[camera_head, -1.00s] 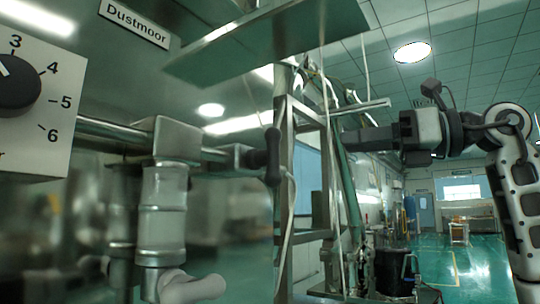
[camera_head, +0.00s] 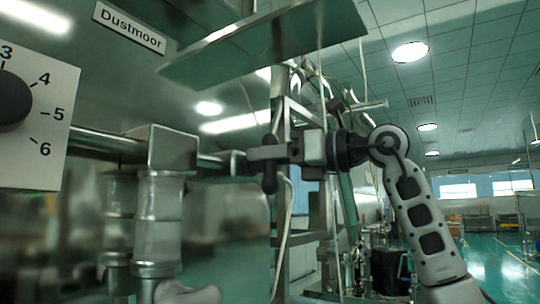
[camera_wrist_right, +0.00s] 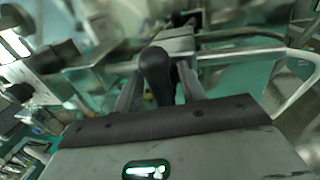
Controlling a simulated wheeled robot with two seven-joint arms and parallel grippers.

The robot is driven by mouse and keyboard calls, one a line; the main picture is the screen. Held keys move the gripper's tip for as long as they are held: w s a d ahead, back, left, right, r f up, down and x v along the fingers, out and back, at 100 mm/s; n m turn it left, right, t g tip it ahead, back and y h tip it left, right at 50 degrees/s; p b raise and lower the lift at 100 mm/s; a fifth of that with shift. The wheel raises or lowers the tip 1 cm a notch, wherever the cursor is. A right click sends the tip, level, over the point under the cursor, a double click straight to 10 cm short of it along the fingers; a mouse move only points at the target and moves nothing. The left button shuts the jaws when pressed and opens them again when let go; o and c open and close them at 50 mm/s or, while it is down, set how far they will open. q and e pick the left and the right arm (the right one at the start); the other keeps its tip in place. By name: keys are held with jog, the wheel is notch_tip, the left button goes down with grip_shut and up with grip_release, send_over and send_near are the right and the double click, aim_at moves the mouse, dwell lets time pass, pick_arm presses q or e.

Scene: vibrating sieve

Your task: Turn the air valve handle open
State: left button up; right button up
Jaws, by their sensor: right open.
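The air valve handle (camera_head: 270,178) is a dark, rounded lever hanging upright at the end of the metal pipe fitting in the head view. My right gripper (camera_head: 282,153) has come in from the right and overlaps the handle's upper part. In the right wrist view the handle (camera_wrist_right: 156,72) stands between the two fingers of my right gripper (camera_wrist_right: 159,88), with one finger on each side. The fingers are open, and I cannot tell whether either touches the handle. My left gripper is not in view.
A metal pipe (camera_head: 100,143) with a square fitting (camera_head: 166,148) runs toward the handle. A dial panel (camera_head: 40,150) is at the left, and a metal plate (camera_head: 265,45) overhangs above. A metal frame (camera_head: 325,215) with hoses stands behind my gripper.

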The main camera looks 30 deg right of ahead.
jog(key=shift+c, duration=0.3)
grip_shut()
